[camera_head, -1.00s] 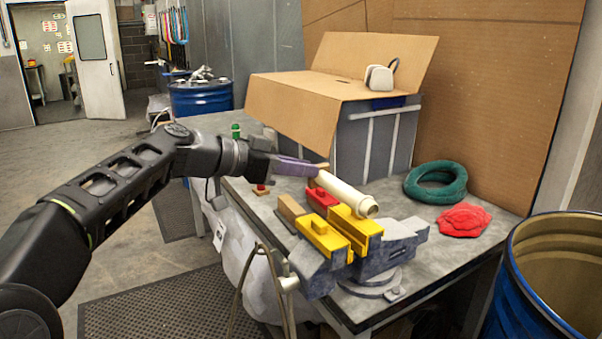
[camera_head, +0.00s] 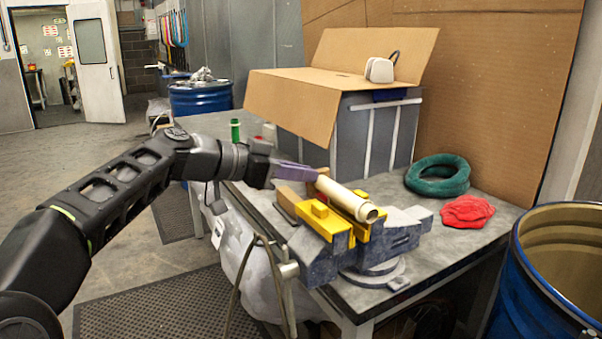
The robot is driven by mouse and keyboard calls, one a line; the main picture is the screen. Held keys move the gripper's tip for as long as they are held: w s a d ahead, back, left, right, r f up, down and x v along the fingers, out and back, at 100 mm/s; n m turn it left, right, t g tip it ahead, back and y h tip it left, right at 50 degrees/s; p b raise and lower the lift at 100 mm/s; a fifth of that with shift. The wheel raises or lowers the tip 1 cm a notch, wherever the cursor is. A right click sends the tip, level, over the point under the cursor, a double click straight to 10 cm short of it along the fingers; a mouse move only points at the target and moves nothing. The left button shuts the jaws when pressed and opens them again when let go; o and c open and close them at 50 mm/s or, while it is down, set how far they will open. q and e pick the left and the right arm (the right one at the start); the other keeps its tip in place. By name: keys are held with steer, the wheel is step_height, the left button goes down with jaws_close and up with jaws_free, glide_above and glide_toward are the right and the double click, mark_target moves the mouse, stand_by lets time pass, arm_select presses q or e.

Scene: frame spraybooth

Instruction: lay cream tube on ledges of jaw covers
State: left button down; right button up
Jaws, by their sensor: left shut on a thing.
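The cream tube (camera_head: 345,197) lies tilted in the picture just above or on the yellow jaw covers (camera_head: 321,216) of the grey vise (camera_head: 385,243); I cannot tell whether it touches their ledges. Its open end points to the lower right. My left gripper (camera_head: 314,175), with purple fingers, is shut on the tube's far left end. The fingertips partly hide that end. My right gripper is not in view.
The vise stands on a grey workbench (camera_head: 425,275). A green ring (camera_head: 437,177) and a red cloth (camera_head: 467,212) lie to the right. A big box with cardboard flaps (camera_head: 345,60) stands behind. A blue drum (camera_head: 540,290) is at the right front.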

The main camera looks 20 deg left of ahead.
arm_select(q)
steer(key=shift+b, duration=0.55)
stand_by(1.2)
steer(key=shift+f+b, duration=1.65)
steer(key=shift+b, duration=0.4)
steer(key=c, duration=1.3)
jaws_free()
steer(key=shift+c, duration=0.2)
glide_toward(309, 189)
steer(key=shift+w, duration=0.15)
